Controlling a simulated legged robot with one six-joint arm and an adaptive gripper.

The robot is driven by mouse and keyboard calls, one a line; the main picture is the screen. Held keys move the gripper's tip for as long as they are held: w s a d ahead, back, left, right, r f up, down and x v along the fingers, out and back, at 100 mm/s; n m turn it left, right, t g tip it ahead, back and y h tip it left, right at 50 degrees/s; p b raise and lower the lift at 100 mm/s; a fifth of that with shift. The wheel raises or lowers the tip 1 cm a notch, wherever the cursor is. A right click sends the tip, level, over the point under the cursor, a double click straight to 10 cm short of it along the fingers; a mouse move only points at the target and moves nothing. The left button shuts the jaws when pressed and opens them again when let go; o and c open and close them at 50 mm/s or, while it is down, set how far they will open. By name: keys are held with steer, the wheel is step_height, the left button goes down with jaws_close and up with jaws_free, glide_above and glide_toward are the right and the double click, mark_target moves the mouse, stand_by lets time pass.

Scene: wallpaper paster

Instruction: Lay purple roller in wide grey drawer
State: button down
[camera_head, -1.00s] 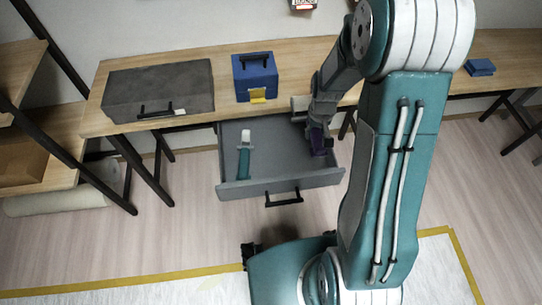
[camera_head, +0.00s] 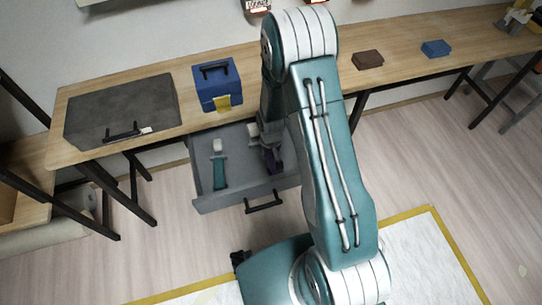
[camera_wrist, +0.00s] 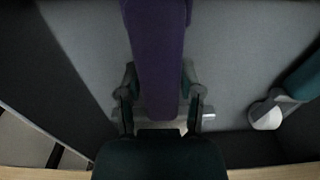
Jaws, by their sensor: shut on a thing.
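The purple roller (camera_wrist: 156,45) is between the fingers of my gripper (camera_wrist: 160,100) in the wrist view. My gripper is shut on it. In the head view the purple roller (camera_head: 275,166) is a small dark patch at the gripper's end, partly hidden by my arm. The wide grey drawer (camera_head: 240,170) is pulled out under the table. The roller and gripper are over or in its right part. The grey drawer floor (camera_wrist: 240,60) lies below the roller in the wrist view; whether they touch I cannot tell.
A teal-handled tool (camera_head: 220,174) with a pale end lies in the drawer's left part. The table (camera_head: 320,95) above carries a dark grey case (camera_head: 122,108), a blue box (camera_head: 217,85), a brown block (camera_head: 367,59) and a small blue block (camera_head: 436,49). The drawer's middle is clear.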

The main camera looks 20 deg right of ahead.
steer(key=shift+a+f, duration=0.1)
steer(key=shift+f, duration=0.5)
steer(key=shift+a, duration=0.2)
steer(key=shift+c, duration=1.3)
jaws_free()
steer(key=shift+d+f, duration=0.1)
steer(key=shift+d, duration=0.1)
steer(key=shift+a, duration=0.1)
